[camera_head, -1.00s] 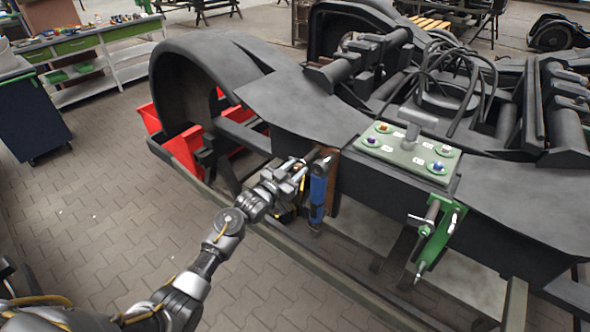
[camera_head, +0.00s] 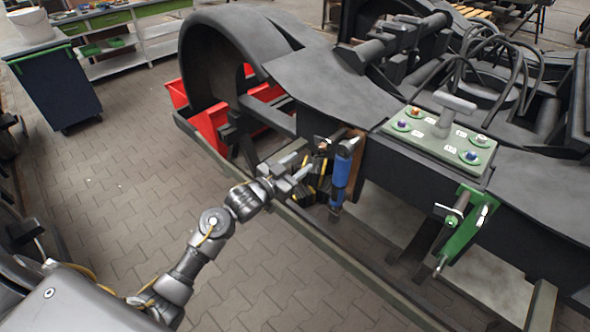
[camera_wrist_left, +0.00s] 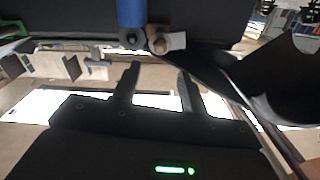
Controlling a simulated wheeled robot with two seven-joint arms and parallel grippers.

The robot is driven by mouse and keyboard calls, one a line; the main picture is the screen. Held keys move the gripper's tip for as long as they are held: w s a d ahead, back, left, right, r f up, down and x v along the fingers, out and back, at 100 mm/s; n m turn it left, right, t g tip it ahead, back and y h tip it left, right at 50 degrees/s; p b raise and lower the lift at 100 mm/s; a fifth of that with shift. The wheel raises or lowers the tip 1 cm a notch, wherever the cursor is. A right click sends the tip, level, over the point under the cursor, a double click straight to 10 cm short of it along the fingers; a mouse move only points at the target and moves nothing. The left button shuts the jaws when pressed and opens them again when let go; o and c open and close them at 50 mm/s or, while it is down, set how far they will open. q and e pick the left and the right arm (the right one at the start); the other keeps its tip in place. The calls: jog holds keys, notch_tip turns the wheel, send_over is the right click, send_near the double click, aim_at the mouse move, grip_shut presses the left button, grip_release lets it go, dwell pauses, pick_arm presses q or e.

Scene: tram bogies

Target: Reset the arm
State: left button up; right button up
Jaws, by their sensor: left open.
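My left arm comes in from the lower left in the head view. Its gripper (camera_head: 297,172) is beside the dark bogie frame, just left of a blue cylindrical tool (camera_head: 341,170) that hangs upright on the bogie's side. In the left wrist view the two dark fingers (camera_wrist_left: 158,88) stand apart with nothing between them. The blue tool's lower end (camera_wrist_left: 131,14) shows above and beyond the fingertips, apart from them. My right gripper is not in view.
The bogie (camera_head: 330,88) fills the right side. A green panel with coloured knobs (camera_head: 440,137) lies on it, and a green clamp (camera_head: 466,222) hangs below. Red bins (camera_head: 211,125) stand at its left. A dark cart (camera_head: 58,85) stands far left. The paved floor (camera_head: 130,185) is clear.

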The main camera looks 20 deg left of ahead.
pick_arm(q)
jog(key=shift+s+a, duration=0.15)
jog(key=shift+s, duration=0.35)
